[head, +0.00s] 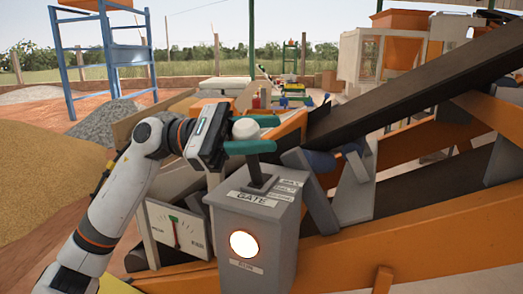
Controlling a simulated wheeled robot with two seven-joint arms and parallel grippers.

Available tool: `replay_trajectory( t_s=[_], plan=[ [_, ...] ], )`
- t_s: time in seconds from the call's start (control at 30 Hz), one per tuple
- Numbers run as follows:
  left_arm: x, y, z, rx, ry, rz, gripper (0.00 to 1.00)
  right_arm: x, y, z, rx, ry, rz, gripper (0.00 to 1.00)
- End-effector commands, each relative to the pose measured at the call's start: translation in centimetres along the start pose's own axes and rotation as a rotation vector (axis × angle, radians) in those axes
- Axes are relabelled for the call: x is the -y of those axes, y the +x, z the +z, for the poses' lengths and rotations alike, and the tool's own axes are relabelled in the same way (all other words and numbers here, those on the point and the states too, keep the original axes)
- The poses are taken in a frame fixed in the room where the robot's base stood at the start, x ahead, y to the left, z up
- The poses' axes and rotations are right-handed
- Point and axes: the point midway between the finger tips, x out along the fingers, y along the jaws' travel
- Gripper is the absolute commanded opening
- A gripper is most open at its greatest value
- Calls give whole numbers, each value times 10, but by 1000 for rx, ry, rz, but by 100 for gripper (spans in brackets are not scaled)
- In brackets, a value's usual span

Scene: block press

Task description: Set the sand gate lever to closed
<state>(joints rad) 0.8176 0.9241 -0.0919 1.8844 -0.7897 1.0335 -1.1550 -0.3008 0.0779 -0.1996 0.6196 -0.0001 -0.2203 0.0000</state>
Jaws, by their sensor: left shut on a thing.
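The sand gate lever (255,172) is a dark stick rising from the top of a grey box with a "GATE" label. Its white knob (246,129) sits between the green fingers of my left gripper (250,133). The gripper is shut on the knob, reaching in from the left. The lever leans a little to the left in the picture. The grey gate box (272,215) has small labels on its top right, too small to read surely, and a lit round lamp (243,244) on its front. My right gripper is not in view.
Orange beams (430,245) run at the right. Sand heaps (40,170) lie at the left.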

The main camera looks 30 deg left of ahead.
Motion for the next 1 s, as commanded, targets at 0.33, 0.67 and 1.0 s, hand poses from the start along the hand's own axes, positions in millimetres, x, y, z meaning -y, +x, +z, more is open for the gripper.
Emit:
replay_trajectory(
  t_s=[0.33,0.67,1.0],
  plan=[
    [-2,0,0,-8,38,3,0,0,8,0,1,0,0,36],
    [-3,0,1,-7,37,5,50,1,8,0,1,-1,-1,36],
    [-1,0,0,-7,35,3,59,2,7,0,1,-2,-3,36]
  ],
)
